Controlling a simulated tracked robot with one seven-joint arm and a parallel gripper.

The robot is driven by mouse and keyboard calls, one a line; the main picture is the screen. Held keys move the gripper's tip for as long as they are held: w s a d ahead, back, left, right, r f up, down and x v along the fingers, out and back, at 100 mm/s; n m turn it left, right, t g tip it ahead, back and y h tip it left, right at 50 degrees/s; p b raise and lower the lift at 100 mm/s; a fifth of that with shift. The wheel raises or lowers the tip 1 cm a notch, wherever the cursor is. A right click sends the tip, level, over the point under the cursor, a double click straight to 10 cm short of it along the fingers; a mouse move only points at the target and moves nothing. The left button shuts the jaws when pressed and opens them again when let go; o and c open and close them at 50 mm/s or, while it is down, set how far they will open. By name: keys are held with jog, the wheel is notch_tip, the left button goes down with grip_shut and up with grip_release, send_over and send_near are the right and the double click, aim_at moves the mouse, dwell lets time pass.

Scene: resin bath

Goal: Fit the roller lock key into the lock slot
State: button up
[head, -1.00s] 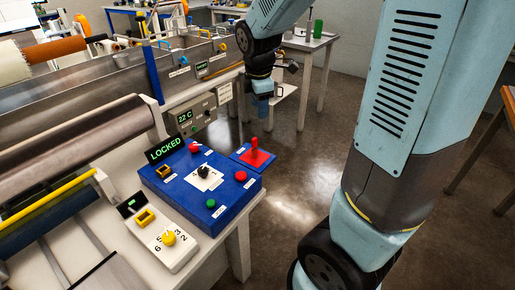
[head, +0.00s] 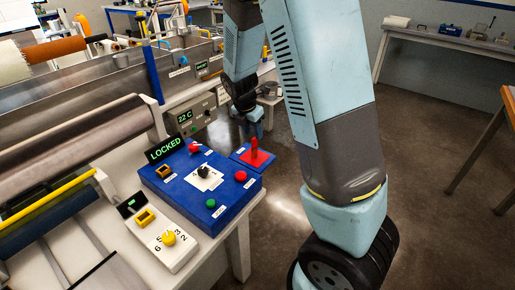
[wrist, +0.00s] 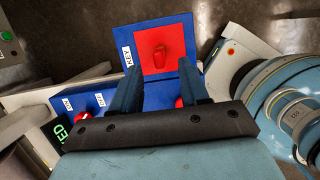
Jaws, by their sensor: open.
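The red key (head: 255,146) stands upright on a red square on a blue pad (head: 240,151) at the right of the blue control box (head: 225,217). In the wrist view the key (wrist: 160,52) shows from above, beyond and between my fingertips, beside a "KEY" label. My gripper (head: 256,131) is open and empty, just above the key; in the wrist view my gripper's fingers (wrist: 158,70) stand apart. I see a yellow-rimmed opening (head: 163,171) on the box's left part, but cannot tell whether it is the lock slot. A display (head: 165,149) reads "LOCKED".
The box also carries red buttons (head: 240,176), a green button (head: 211,203) and a black knob (head: 204,171). A white panel with a yellow dial (head: 168,238) is at front left. Rollers (head: 80,145) and a metal bath stand at left.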

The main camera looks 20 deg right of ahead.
aim_at(255, 144)
jog(key=shift+x, duration=3.85)
jog(key=shift+w+a, duration=0.1)
jog(key=shift+a, duration=0.1)
grip_shut()
